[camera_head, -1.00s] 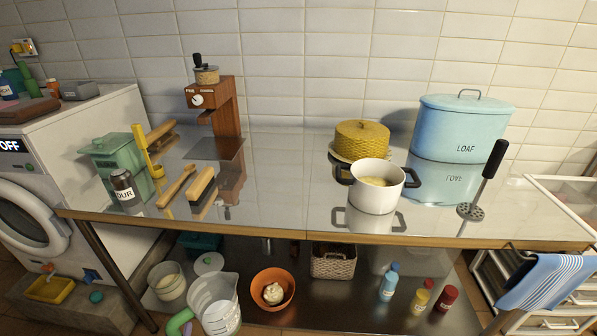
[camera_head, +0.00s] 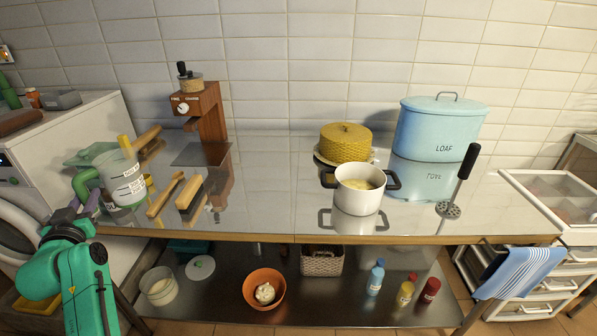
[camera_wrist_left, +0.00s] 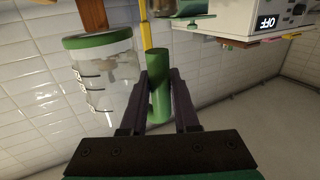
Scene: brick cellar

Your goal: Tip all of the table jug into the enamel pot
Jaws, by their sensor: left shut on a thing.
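The table jug (camera_head: 128,186), clear with dark markings and a green handle, is in my left gripper (camera_head: 84,206). The gripper is shut on the green handle (camera_wrist_left: 159,88), and the jug body (camera_wrist_left: 100,82) is beside the fingers in the left wrist view. The jug appears near upright at the left end of the table; I cannot tell how full it is. The white enamel pot (camera_head: 355,200) with dark side handles stands on the table, well to the right of the jug, with something pale yellow inside. My right gripper is not in view.
Wooden brushes (camera_head: 190,192) lie right of the jug, with a brown coffee grinder (camera_head: 207,110) behind. A yellow domed cover (camera_head: 345,140) and blue bread bin (camera_head: 440,130) stand behind the pot. A masher (camera_head: 462,180) is at its right. The table between brushes and pot is clear.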

